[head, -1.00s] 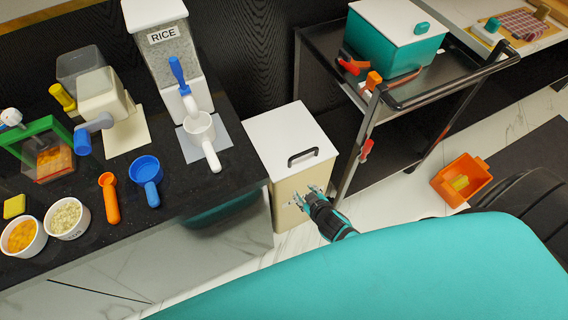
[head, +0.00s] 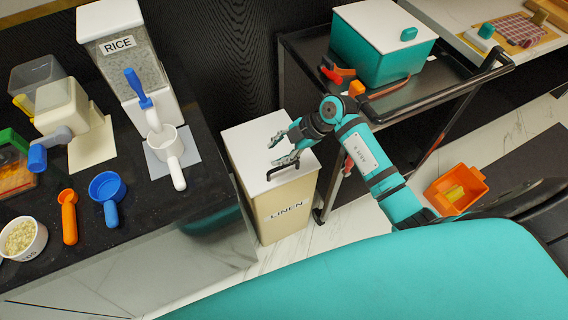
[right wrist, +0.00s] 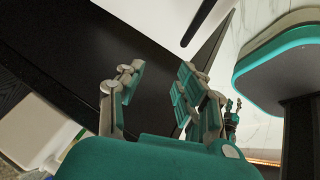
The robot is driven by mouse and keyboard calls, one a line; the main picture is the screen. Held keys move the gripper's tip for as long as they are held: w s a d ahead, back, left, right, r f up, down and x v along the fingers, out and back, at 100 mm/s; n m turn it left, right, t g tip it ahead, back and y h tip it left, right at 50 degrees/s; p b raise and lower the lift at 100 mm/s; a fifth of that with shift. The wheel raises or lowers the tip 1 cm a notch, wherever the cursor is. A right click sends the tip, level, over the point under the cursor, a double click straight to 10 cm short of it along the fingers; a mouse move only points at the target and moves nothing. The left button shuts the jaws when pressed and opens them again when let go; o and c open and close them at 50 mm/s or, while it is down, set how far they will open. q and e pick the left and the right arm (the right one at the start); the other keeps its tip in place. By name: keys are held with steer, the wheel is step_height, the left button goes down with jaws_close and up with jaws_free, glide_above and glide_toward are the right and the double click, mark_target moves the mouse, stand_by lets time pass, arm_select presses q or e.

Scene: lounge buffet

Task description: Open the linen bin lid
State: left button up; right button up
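The linen bin (head: 283,212) is a cream box with LINEN on its front, standing on the floor between the counter and the cart. Its white lid (head: 244,140) lies flat and closed, with a black bar handle (head: 283,170) near the front edge. My right gripper (head: 275,151) is over the lid, just behind the handle in the picture, fingers apart and empty. In the right wrist view, my right gripper (right wrist: 160,72) is open with nothing between its fingers. A white surface and dark bar show at that view's top. A small jointed shape, perhaps my left gripper (right wrist: 232,115), is too small to read.
The black counter (head: 120,240) on the left carries a rice dispenser (head: 122,60), scoops and bowls. A black cart (head: 300,50) with a teal box (head: 375,58) stands to the right of the bin. An orange crate (head: 470,197) is on the floor.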

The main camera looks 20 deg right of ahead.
mark_target(282, 166)
steer(key=f, duration=0.2)
steer(key=d+f+g+h, duration=0.1)
steer(key=f, duration=0.2)
steer(key=f+m+h+b, duration=0.1)
steer(key=f, duration=0.1)
steer(key=shift+d+f, duration=0.25)
steer(key=shift+f, duration=0.05)
steer(key=shift+c, duration=0.2)
jaws_close()
